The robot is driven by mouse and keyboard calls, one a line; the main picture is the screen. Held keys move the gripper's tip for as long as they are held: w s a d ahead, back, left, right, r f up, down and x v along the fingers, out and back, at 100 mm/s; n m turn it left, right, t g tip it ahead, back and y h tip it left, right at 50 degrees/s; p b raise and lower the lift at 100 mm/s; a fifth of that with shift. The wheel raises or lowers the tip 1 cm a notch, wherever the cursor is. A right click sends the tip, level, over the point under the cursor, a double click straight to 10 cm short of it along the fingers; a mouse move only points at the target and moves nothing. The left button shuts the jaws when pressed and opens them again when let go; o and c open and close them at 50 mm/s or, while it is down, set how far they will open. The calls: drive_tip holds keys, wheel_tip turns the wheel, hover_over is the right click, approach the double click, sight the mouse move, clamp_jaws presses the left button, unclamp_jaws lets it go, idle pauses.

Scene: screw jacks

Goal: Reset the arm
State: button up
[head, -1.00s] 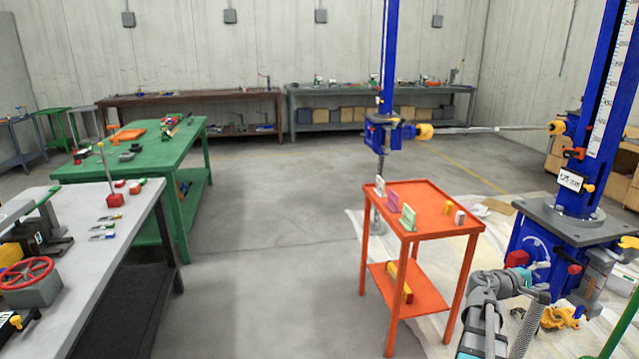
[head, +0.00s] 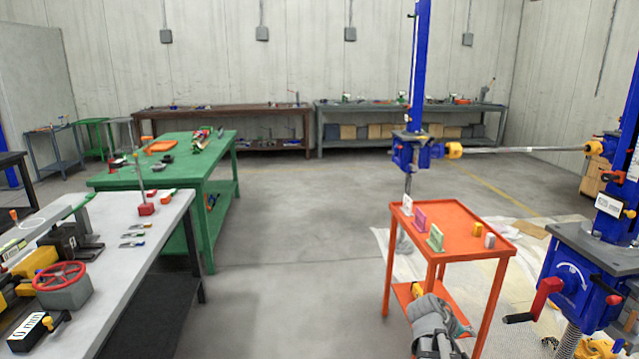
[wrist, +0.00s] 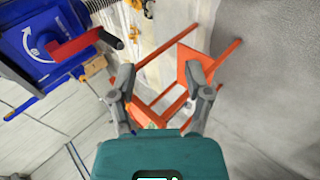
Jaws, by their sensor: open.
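My arm shows at the bottom right of the head view, with its grey end (head: 432,318) in front of the orange cart's lower part. In the wrist view my gripper (wrist: 162,82) has its two grey fingers spread wide with nothing between them. Beyond the fingers lie the orange cart's frame (wrist: 180,104) and the grey floor. The fingertips are not clear in the head view.
The orange cart (head: 470,226) carries several small blocks. A blue screw jack (head: 578,275) with a red crank (head: 546,292) stands at the right; the crank also shows in the wrist view (wrist: 76,46). A grey workbench (head: 165,225) stands left. Open floor (head: 300,250) lies between.

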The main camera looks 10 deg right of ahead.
drive_tip(key=s+a+f+y, duration=0.1)
drive_tip(key=a+f+y, duration=0.15)
drive_tip(key=a, duration=0.75)
drive_tip(key=s+a+f+g+y, duration=0.1)
drive_tip(key=a+y, duration=0.3)
drive_tip(key=a, duration=0.5)
drive_tip(key=a+f+y, duration=0.2)
drive_tip(key=a+y, duration=0.1)
drive_tip(key=a, duration=0.7)
wheel_tip(320, 180, up, 14)
drive_tip(key=p, duration=1.3)
drive_tip(key=shift+s+a+f+n+p, duration=0.15)
drive_tip(key=shift+s+a+n+p, duration=0.15)
drive_tip(key=shift+a+p, duration=0.1)
